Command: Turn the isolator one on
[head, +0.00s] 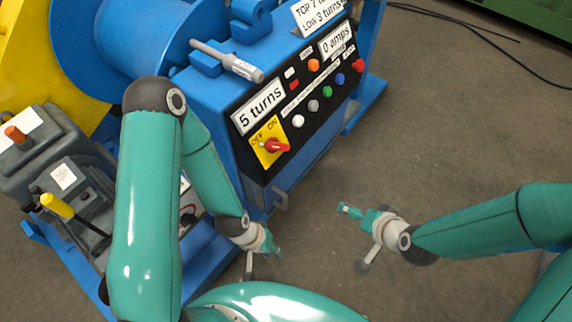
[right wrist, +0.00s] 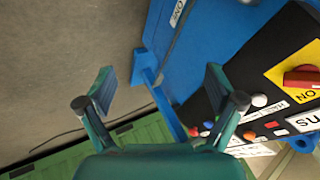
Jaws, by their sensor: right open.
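The isolator is a red rotary handle (head: 275,146) on a yellow plate (head: 262,157) marked OFF and ON, at the lower left of the black control panel. In the head view its long grip lies roughly across the picture, tip to the right. The red handle also shows at the right edge of the right wrist view (right wrist: 302,78). My right gripper (head: 349,210) is open and empty, off to the right of the panel; its spread fingers show in the right wrist view (right wrist: 160,88). My left gripper (head: 272,248) is low, below the isolator; its jaw state is unclear.
The blue machine (head: 205,100) carries the panel, with several coloured buttons and a "5 turns" display (head: 259,107). A grey lever unit with a yellow handle (head: 57,206) stands at the left. Bare floor (head: 440,130) lies to the right, with black cables farther back.

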